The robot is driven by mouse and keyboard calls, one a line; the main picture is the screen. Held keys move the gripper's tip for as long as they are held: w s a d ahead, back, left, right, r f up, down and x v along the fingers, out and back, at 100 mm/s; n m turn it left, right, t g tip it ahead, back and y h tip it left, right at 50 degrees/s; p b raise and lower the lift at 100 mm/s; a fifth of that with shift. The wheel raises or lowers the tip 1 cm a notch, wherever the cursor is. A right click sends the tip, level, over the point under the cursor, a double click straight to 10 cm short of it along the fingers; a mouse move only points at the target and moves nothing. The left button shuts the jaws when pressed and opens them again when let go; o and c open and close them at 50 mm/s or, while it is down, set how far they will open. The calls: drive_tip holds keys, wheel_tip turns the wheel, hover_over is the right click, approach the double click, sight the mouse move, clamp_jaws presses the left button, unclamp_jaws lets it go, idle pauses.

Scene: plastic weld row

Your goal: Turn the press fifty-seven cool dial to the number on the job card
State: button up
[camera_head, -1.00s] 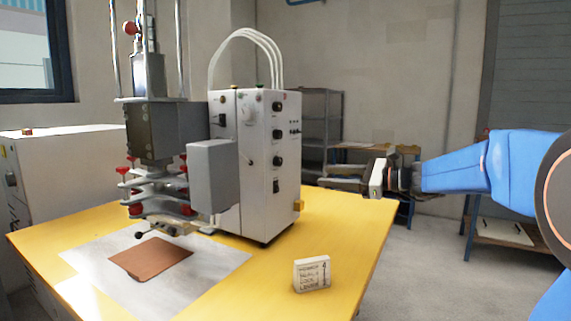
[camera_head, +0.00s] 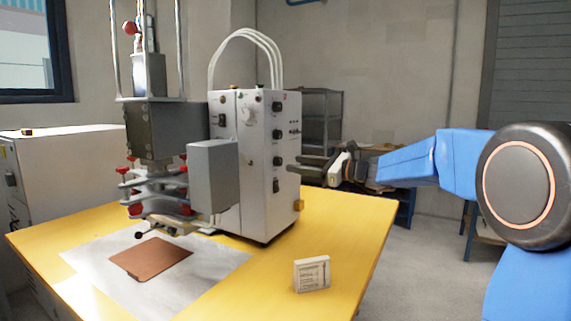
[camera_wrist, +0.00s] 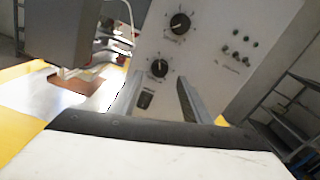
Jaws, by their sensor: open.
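The press (camera_head: 165,130) stands on the yellow table with its white control box (camera_head: 255,180). The box's right face carries a column of black dials: an upper dial (camera_head: 278,106), a middle dial (camera_head: 278,134) and a lower dial (camera_head: 277,160), above a black switch. Their labels are too small to read, so I cannot tell which is the cool dial. The white job card (camera_head: 312,273) stands at the table's front; its print is unreadable. My gripper (camera_head: 303,166) is open, beside that face. In the wrist view the lower dial (camera_wrist: 158,67) appears between the fingertips (camera_wrist: 159,77), apparently untouched.
A grey housing (camera_head: 213,177) projects from the press's front. A brown sheet (camera_head: 150,258) lies on a pale mat (camera_head: 215,262). A grey shelf rack (camera_head: 320,118) stands behind. The table's right part around the card is clear.

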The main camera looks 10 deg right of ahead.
sight(280, 162)
drive_tip(key=x, duration=0.5)
drive_tip(key=shift+w+a, duration=0.2)
drive_tip(key=shift+a, duration=0.1)
drive_tip(key=c, duration=1)
